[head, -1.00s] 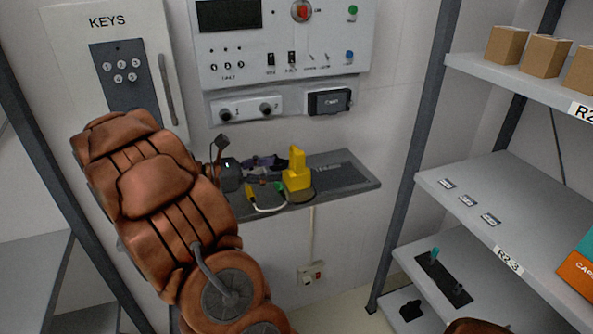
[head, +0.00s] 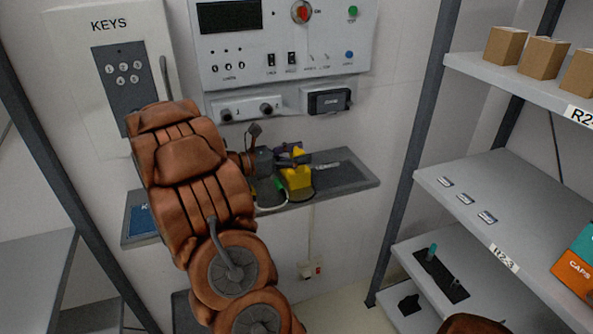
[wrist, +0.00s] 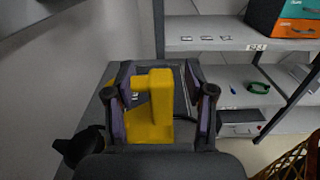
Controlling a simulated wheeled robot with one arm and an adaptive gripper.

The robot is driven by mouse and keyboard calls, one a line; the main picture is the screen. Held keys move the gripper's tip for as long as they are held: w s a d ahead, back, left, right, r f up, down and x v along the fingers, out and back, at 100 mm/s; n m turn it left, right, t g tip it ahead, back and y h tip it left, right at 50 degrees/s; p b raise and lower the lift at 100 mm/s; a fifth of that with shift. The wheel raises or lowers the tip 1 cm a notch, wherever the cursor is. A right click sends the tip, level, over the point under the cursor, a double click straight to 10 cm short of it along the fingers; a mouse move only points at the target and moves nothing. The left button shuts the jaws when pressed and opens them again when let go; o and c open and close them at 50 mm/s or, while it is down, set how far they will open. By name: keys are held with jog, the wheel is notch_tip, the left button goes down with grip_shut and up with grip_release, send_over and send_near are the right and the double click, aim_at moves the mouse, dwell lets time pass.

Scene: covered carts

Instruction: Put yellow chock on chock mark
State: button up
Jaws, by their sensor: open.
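The yellow chock (head: 295,175) stands on the narrow grey wall shelf (head: 345,178), below the control panel. In the wrist view the chock (wrist: 152,110) is upright between the two fingers of my gripper (wrist: 162,108). The fingers are open, one on each side of it. In the head view my gripper (head: 288,158) reaches the chock from the left and covers part of it. A grey plate with light markings (head: 326,166) lies on the shelf to the right of the chock. I cannot tell whether it is the chock mark.
A control panel (head: 230,50) and a key box (head: 100,25) hang on the wall above the shelf. A rack at the right holds cardboard boxes (head: 543,58) and an orange and teal box (head: 578,275). A cable (head: 272,205) hangs at the shelf's front edge.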

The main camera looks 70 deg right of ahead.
jog(key=shift+s+d, duration=0.1)
grip_shut()
dwell(0.4)
dwell(0.3)
